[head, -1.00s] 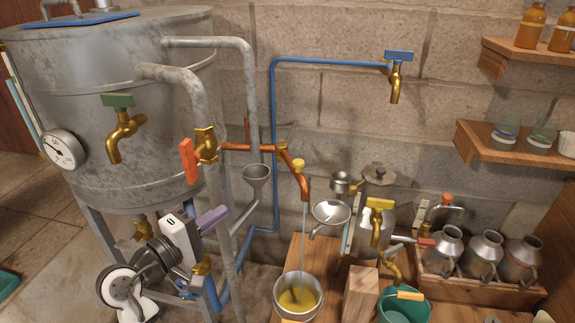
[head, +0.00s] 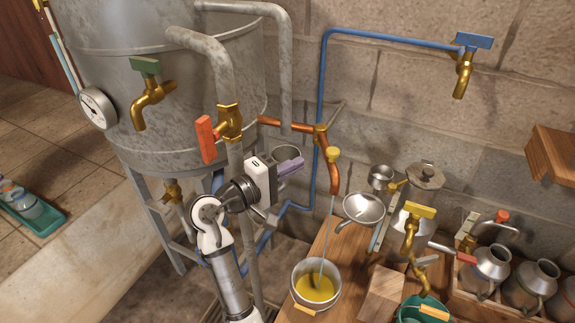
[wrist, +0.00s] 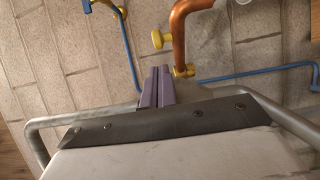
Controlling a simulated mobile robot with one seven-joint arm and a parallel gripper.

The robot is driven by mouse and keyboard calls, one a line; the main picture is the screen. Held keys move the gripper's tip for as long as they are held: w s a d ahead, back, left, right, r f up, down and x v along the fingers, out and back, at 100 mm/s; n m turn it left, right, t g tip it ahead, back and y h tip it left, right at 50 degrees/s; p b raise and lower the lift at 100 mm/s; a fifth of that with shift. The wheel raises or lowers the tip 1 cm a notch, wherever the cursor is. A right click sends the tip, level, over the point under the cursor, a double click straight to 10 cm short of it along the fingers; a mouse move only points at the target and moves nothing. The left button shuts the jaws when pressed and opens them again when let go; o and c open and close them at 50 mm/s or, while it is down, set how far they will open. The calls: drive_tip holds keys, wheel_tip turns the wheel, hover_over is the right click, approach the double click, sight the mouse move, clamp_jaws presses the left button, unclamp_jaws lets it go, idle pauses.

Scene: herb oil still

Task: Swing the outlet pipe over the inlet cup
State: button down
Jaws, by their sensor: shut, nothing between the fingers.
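The copper outlet pipe (head: 334,172) runs out from a brass joint and bends downward, with a yellow knob (head: 333,153) on its bend. A thin stream falls from its end into a bowl of yellow liquid (head: 315,286). In the wrist view the outlet pipe (wrist: 181,32) hangs just beyond and right of my fingertips.
The metal still (head: 190,90) with a red-handled valve (head: 206,138) stands at left. A strainer (head: 363,207), wooden block (head: 381,293) and brass tap (head: 412,230) crowd the bench at right. A blue pipe (head: 322,90) runs along the stone wall.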

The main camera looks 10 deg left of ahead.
sight(328, 154)
drive_tip(key=p+x, duration=0.1)
drive_tip(key=x, duration=0.5)
drive_tip(key=shift+f, duration=0.1)
